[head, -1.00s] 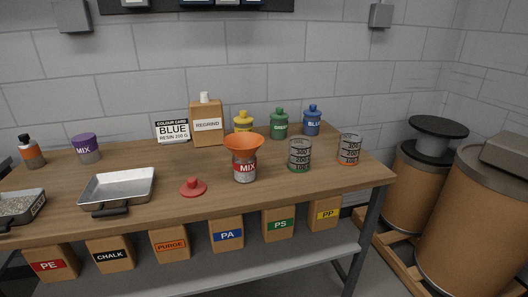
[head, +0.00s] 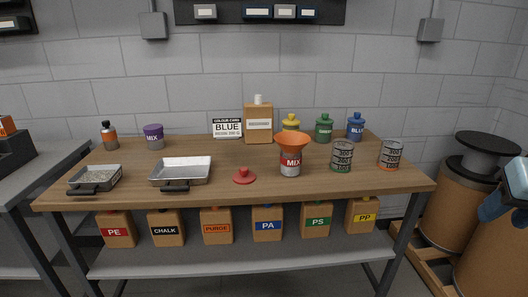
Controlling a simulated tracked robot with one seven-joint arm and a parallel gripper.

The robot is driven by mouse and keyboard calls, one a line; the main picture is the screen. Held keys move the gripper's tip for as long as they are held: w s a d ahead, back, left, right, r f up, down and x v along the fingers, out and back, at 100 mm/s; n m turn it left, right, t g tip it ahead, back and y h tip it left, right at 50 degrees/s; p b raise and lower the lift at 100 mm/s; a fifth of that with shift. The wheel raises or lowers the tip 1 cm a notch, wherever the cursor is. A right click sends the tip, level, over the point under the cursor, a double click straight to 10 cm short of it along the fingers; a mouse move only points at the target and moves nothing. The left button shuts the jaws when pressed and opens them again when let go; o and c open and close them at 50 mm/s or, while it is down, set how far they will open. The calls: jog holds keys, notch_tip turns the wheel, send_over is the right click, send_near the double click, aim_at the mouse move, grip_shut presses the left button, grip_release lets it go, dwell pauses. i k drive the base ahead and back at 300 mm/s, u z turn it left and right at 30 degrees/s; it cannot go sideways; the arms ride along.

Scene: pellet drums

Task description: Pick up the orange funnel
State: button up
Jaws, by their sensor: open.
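The orange funnel (head: 291,143) sits upright, wide end up, in the mouth of a grey cup with a red MIX label (head: 290,163). The cup stands on the wooden bench, right of its middle. The funnel's lower part is hidden inside the cup. My gripper does not show in the head view; only a blue and grey part, which looks like my arm, shows at the right edge.
A red lid (head: 244,175) lies left of the cup. Two graduated cups (head: 342,156) (head: 390,154) stand right. Yellow (head: 290,123), green (head: 323,129) and blue (head: 355,128) bottles and a tan REGRIND container (head: 258,127) stand behind. A metal tray (head: 181,171) lies left.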

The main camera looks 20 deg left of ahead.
aim_at(290, 142)
jog(key=z, duration=0.45)
jog(key=i, duration=0.15)
jog(key=u, duration=2.5)
jog(key=k, duration=0.5)
jog(key=z, duration=1)
jog(key=i, duration=0.65)
jog(key=u, duration=0.1)
